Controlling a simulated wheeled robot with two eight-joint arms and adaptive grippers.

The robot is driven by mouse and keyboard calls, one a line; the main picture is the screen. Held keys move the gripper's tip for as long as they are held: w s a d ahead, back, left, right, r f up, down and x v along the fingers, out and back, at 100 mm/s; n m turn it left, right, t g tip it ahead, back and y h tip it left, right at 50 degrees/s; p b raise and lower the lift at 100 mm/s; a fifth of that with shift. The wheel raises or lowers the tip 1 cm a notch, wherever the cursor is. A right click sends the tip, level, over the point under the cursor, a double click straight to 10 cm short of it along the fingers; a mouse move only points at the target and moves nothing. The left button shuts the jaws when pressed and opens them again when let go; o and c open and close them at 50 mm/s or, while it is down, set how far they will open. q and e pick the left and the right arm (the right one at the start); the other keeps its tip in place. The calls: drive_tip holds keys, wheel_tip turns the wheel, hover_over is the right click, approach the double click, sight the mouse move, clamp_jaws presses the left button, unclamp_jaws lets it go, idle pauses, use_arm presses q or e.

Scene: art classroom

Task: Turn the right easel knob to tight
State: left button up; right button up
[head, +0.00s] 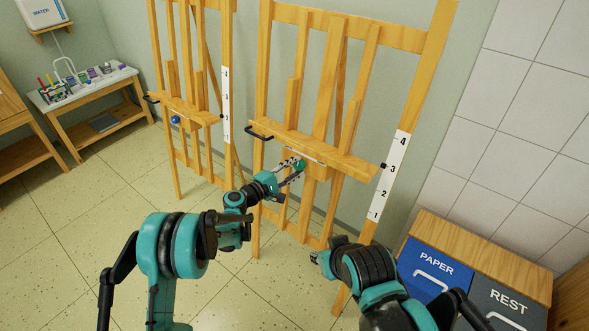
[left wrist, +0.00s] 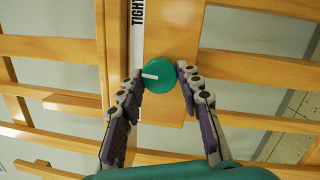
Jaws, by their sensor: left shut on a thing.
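The right easel (head: 320,120) stands in the middle of the head view. Its green knob (head: 300,166) sits just below the ledge. My left gripper (head: 293,168) is shut on this knob. In the left wrist view the knob (left wrist: 160,77) is a round green disc with a white pointer mark toward the left, between the fingertips of my left gripper (left wrist: 160,80). A white strip (left wrist: 137,30) with the word TIGHT runs up beside the knob. My right gripper (head: 325,258) is low at the right, away from the easel knob; its fingers are not clear.
The left easel (head: 190,100) has a blue knob (head: 175,120). Black handles stick out from both ledges. A paper bin (head: 430,265) and a rest bin (head: 505,300) stand at the lower right. A side table (head: 85,92) holds art supplies at the left. Floor between is clear.

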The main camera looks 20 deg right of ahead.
use_arm(q)
drive_tip(key=m+g, duration=0.1)
drive_tip(key=m, duration=0.5)
drive_tip(key=shift+r, duration=0.15)
drive_tip(key=m+y+p, duration=0.1)
drive_tip(key=m, duration=0.4)
idle(0.3)
drive_tip(key=o, duration=1.2)
drive_tip(key=shift+c, duration=0.2)
drive_tip(key=v, duration=1.2)
drive_tip(key=shift+r, duration=0.2)
drive_tip(key=shift+w, duration=0.15)
